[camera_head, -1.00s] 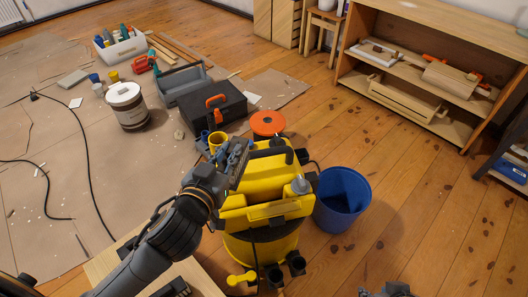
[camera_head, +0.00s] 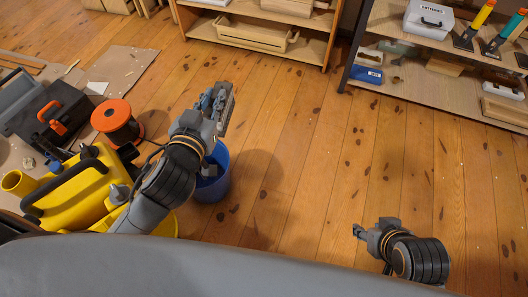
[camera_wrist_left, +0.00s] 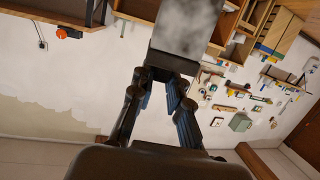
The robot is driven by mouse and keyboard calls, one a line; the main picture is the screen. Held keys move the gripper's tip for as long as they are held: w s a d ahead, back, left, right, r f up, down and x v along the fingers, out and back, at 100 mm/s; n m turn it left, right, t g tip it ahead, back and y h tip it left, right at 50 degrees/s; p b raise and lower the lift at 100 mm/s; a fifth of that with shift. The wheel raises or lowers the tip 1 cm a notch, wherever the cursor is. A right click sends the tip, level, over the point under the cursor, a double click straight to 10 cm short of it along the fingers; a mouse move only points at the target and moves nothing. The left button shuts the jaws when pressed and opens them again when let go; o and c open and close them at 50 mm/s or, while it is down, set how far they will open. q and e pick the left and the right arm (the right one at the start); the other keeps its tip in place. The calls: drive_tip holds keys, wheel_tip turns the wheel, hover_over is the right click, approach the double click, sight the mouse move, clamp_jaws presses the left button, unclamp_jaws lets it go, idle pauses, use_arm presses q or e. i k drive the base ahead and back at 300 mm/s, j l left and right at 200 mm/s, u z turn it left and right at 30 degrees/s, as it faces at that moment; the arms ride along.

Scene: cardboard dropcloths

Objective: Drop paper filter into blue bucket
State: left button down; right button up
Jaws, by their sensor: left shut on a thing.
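The blue bucket (camera_head: 216,186) stands on the wooden floor, right of the yellow vacuum (camera_head: 78,192). My left gripper (camera_head: 222,100) is raised over the bucket's far side in the head view, and my wrist hides part of the bucket's opening. In the left wrist view my left gripper (camera_wrist_left: 166,72) is shut on a grey, mottled, flat-faced piece, which looks like the paper filter (camera_wrist_left: 186,30). I cannot make the filter out clearly in the head view. My right gripper (camera_head: 360,232) is low over bare floor at the right, too small to read.
An orange-topped reel (camera_head: 112,116) and a black toolbox (camera_head: 58,118) stand left of the bucket. Wooden shelves (camera_head: 255,48) and a tool rack (camera_head: 400,82) line the back. The floor right of the bucket is clear.

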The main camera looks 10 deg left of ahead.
sight(206, 185)
drive_tip(key=i+l, duration=0.2)
drive_tip(key=i, duration=0.25)
drive_tip(key=i+l, duration=0.2)
drive_tip(key=i, duration=0.2)
drive_tip(key=i+l, duration=0.15)
drive_tip(key=i, duration=0.3)
drive_tip(key=i+u, duration=0.2)
drive_tip(key=u, duration=0.25)
drive_tip(key=i+u, duration=0.15)
drive_tip(key=u, duration=0.35)
drive_tip(key=i+l+u, duration=0.15)
drive_tip(key=u, duration=0.3)
drive_tip(key=i+l+u, duration=0.15)
drive_tip(key=u, duration=0.3)
drive_tip(key=i+l+u, duration=0.1)
drive_tip(key=u, duration=0.4)
drive_tip(key=i+l+u, duration=0.1)
drive_tip(key=u, duration=0.35)
drive_tip(key=l+u, duration=0.2)
drive_tip(key=u, duration=0.3)
drive_tip(key=l+u, duration=0.2)
drive_tip(key=u, duration=0.25)
drive_tip(key=i, duration=0.05)
